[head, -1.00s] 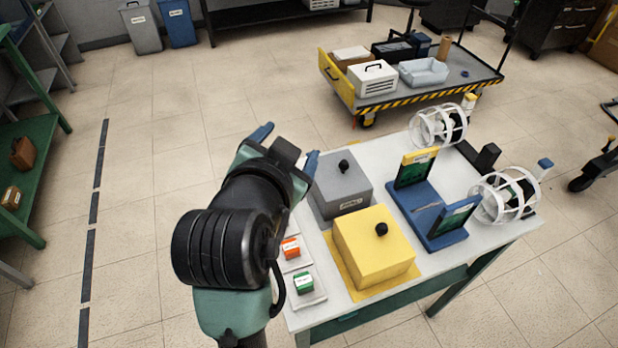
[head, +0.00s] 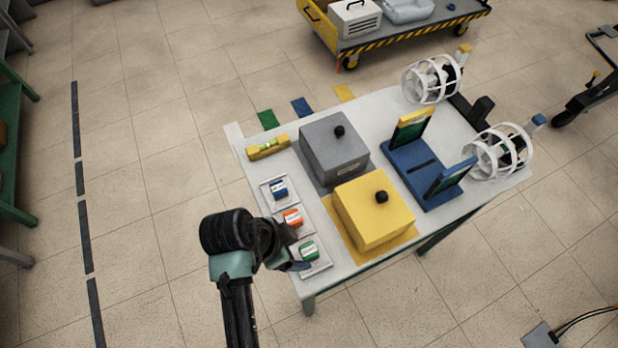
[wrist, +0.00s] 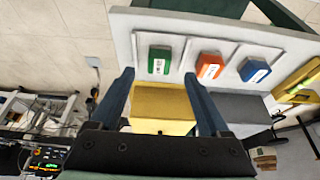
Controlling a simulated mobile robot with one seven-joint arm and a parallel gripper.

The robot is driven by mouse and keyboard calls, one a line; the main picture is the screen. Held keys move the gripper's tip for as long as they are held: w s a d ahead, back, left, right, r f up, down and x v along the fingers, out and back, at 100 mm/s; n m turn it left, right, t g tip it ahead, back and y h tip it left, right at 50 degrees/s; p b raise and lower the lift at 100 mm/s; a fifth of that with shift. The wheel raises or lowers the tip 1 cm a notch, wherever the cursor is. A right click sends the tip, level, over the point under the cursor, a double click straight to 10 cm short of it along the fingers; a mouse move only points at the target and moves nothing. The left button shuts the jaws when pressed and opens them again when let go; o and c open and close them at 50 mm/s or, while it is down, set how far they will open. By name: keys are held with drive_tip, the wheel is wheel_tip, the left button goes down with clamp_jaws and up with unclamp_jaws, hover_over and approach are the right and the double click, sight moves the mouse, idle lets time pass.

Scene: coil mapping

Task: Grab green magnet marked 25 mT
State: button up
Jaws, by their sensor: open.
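The green magnet (head: 308,250) is a small block with a white label, lying on a pale square tray at the table's near left corner. Its label is too small to read. In the wrist view the green magnet (wrist: 159,60) shows between and just beyond my two blue fingertips. My gripper (wrist: 158,73) is open and empty, with the fingers spread wider than the magnet. In the head view my wrist is just left of the green magnet, and part of the gripper is hidden by the arm.
An orange magnet (head: 292,217) and a blue magnet (head: 279,189) lie on their own trays in the same row. A yellow box (head: 372,212) and a grey box (head: 335,150) stand to the right. A yellow level (head: 268,147) lies behind the row.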

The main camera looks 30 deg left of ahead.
sight(309, 250)
drive_tip(key=x, duration=0.2)
drive_tip(key=p+x, duration=0.1)
drive_tip(key=x, duration=0.1)
drive_tip(key=shift+w+d, duration=0.2)
drive_tip(key=shift+d, duration=0.05)
drive_tip(key=shift+w+d+f, duration=0.1)
drive_tip(key=shift+w+f, duration=0.05)
drive_tip(key=shift+f, duration=0.3)
clamp_jaws()
